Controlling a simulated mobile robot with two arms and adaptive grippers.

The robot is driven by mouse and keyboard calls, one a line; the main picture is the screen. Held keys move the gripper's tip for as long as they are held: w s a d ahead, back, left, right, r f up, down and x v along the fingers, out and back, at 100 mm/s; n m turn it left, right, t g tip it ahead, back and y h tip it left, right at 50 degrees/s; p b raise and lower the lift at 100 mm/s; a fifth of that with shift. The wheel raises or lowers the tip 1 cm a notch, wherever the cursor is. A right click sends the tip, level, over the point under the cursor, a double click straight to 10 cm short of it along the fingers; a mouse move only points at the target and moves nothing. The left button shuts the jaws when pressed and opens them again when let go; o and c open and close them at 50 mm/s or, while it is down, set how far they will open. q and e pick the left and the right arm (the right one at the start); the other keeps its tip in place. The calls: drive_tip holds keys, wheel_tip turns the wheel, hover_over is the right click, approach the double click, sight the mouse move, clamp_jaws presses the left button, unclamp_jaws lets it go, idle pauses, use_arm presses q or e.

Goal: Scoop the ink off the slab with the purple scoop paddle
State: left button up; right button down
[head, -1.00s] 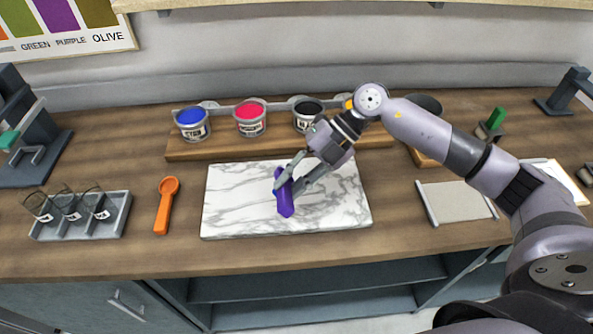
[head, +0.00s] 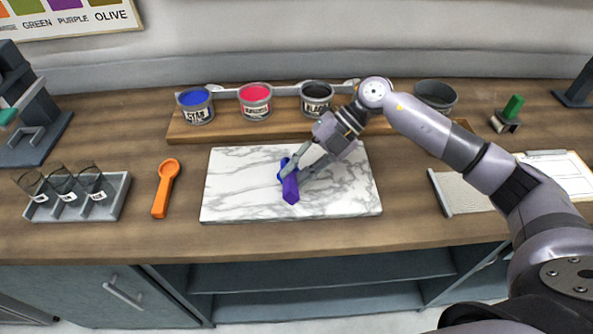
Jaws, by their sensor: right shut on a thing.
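A white marble slab (head: 240,190) lies on the wooden counter. My right gripper (head: 290,171) is over the middle of the slab, shut on the purple scoop paddle (head: 291,189). The paddle is tilted, low over the slab; I cannot tell whether it touches it. A small patch of blue (head: 283,164) shows beside the paddle at the fingertips; it looks like ink, partly hidden by the paddle and fingers. My left gripper is not in view.
Ink cans in blue (head: 195,106), red (head: 256,101) and black (head: 316,98) stand on a wooden rack behind the slab. An orange scoop (head: 164,188) and a grey tray of glasses (head: 76,203) lie left. A grey roll-edged mat (head: 462,193) lies right.

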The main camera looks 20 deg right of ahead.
drive_tip(key=shift+r, duration=0.1)
wheel_tip(320, 180, up, 5)
drive_tip(key=p, duration=0.4)
idle(0.3)
